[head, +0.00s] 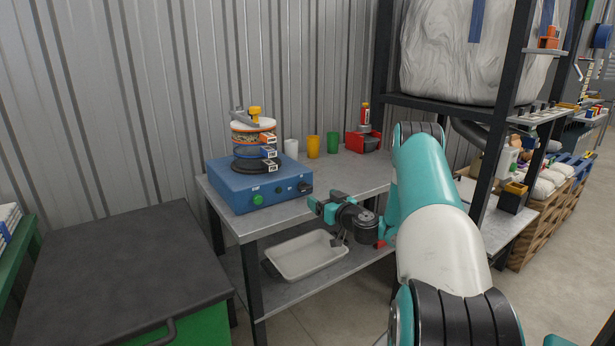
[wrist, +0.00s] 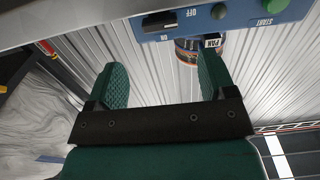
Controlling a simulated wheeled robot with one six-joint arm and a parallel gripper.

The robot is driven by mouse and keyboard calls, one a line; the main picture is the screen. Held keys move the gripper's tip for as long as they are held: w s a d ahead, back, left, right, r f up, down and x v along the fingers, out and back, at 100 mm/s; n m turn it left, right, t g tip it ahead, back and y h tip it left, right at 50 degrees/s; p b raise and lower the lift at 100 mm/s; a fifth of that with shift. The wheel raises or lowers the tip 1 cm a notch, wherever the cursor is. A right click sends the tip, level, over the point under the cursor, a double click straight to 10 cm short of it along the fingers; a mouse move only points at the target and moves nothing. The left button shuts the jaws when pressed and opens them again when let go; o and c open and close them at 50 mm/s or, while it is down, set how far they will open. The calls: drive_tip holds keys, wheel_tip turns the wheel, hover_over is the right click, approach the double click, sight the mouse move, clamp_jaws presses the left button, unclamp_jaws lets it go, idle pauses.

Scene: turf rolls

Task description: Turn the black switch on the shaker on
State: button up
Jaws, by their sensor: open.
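The shaker is a blue box (head: 232,190) with a stack of round sieves (head: 254,145) on top, standing on the grey table. The black switch (head: 305,187) is at the right end of its front panel; in the wrist view the switch (wrist: 160,21) shows at the top beside the words ON and OFF. I cannot tell its setting. My gripper (head: 318,206) is in front of the panel's right end, apart from it. In the wrist view my gripper (wrist: 162,68) is open and empty, with the switch beyond the gap between the fingers.
The panel also has a green button (head: 258,200) and a small dark knob (head: 279,190). White (head: 291,149), yellow (head: 313,147) and green (head: 333,143) cups stand behind. A white tray (head: 306,256) is on the lower shelf. A dark rack post (head: 497,130) stands right of my arm.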

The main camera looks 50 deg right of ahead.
sight(307, 189)
drive_tip(key=shift+r+p+x, duration=0.15)
drive_tip(key=shift+p+x, duration=0.65)
drive_tip(key=shift+p, duration=1.2)
drive_tip(key=shift+r+p+x, duration=0.2)
drive_tip(key=shift+p+x, duration=0.65)
drive_tip(key=shift+p, duration=1.1)
drive_tip(key=x, duration=0.5)
drive_tip(key=shift+w+d+f, duration=0.15)
drive_tip(key=shift+w+f, duration=0.15)
drive_tip(key=shift+f, duration=0.1)
